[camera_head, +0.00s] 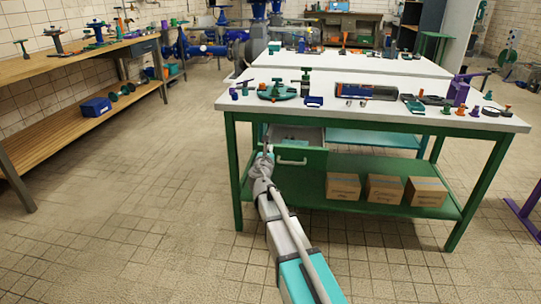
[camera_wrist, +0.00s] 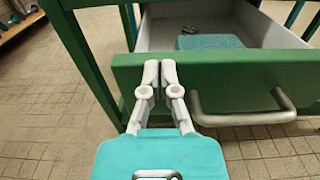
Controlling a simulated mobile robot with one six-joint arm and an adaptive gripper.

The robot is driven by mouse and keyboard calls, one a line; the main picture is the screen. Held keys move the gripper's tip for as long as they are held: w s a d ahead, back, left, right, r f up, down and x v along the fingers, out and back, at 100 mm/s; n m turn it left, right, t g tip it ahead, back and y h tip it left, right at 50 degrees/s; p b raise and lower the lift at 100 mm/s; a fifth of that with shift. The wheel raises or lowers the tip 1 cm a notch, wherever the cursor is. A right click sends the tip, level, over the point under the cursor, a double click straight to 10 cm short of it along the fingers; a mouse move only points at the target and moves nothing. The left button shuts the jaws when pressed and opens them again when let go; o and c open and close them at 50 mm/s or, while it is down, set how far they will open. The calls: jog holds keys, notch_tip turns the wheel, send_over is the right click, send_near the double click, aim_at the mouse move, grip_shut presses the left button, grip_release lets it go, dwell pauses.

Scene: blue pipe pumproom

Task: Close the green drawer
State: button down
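The green drawer (camera_head: 313,160) under the near workbench is pulled out, and its grey inside shows behind the green front. In the wrist view the drawer front (camera_wrist: 225,78) crosses the picture, with a grey bar handle (camera_wrist: 245,118) at right. My gripper (camera_head: 267,152) is at the left end of the drawer front, left of the handle. In the wrist view my gripper (camera_wrist: 160,70) has its two fingers together with nothing between them. The fingertips overlap the left part of the front; I cannot tell whether they touch it.
A teal item (camera_wrist: 208,42) lies inside the drawer. The green-legged workbench (camera_head: 225,103) carries several tools and parts. Cardboard boxes (camera_head: 384,188) stand on its lower shelf. A green leg (camera_wrist: 82,55) is left of the drawer. The tiled floor (camera_head: 150,200) at left is clear.

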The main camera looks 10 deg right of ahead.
jog(key=x, duration=1.4)
jog(key=shift+w, duration=0.25)
jog(key=shift+s, duration=0.1)
jog(key=shift+v, duration=0.85)
jog(key=v, duration=1.2)
jog(key=shift+s, duration=0.1)
